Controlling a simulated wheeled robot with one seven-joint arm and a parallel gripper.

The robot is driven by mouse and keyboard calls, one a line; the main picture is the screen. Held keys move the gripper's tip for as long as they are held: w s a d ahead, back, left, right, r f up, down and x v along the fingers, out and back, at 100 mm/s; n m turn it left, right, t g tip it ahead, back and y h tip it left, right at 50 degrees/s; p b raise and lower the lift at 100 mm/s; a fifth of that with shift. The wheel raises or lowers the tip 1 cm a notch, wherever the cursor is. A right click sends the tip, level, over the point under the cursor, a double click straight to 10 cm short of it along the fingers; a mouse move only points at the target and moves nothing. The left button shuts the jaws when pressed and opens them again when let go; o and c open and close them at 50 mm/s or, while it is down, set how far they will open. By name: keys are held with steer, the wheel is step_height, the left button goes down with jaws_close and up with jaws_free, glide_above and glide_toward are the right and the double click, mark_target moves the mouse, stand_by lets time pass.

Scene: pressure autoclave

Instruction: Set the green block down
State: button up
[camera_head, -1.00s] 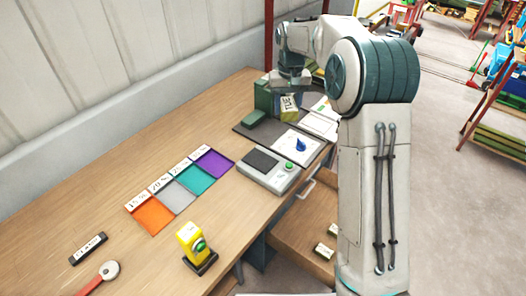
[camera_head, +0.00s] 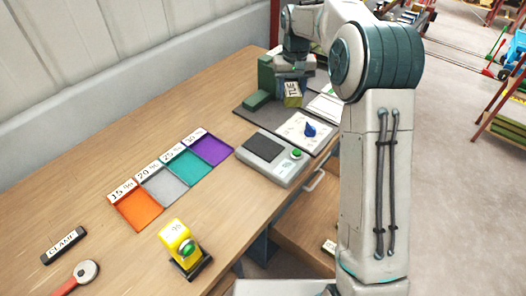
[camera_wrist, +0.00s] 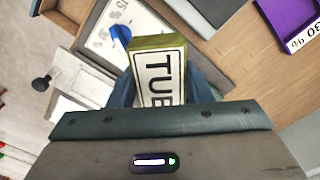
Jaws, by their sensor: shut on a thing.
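My gripper (camera_head: 293,84) is shut on a yellow-green block (camera_head: 293,97) with a white label. In the wrist view the block (camera_wrist: 156,42) sits between the two blue fingers, and its label reads "TUB", with the rest hidden. The block hangs over the far end of the desk, near a dark mat and a white sheet with a blue pointer (camera_head: 310,130). A dark green low block (camera_head: 257,100) stands beside a taller dark green upright (camera_head: 265,73), just left of my gripper. Whether the held block touches anything below cannot be told.
A grey device (camera_head: 272,158) with a green button stands nearer. Orange, grey, teal and purple trays (camera_head: 212,151) with percent labels lie left of it. A yellow device (camera_head: 178,240) and a clamp label (camera_head: 63,245) are at the front. A drawer (camera_head: 305,220) is open at the right.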

steer(key=p, duration=0.1)
glide_above(263, 146)
step_height(263, 146, down, 7)
steer(key=shift+w+f, duration=0.1)
steer(key=shift+f, duration=0.05)
steer(key=shift+f+p, duration=0.6)
steer(key=shift+f, duration=1.5)
steer(key=shift+f, duration=0.2)
steer(key=o, duration=1)
steer(key=shift+r, duration=0.1)
steer(key=shift+r, duration=0.1)
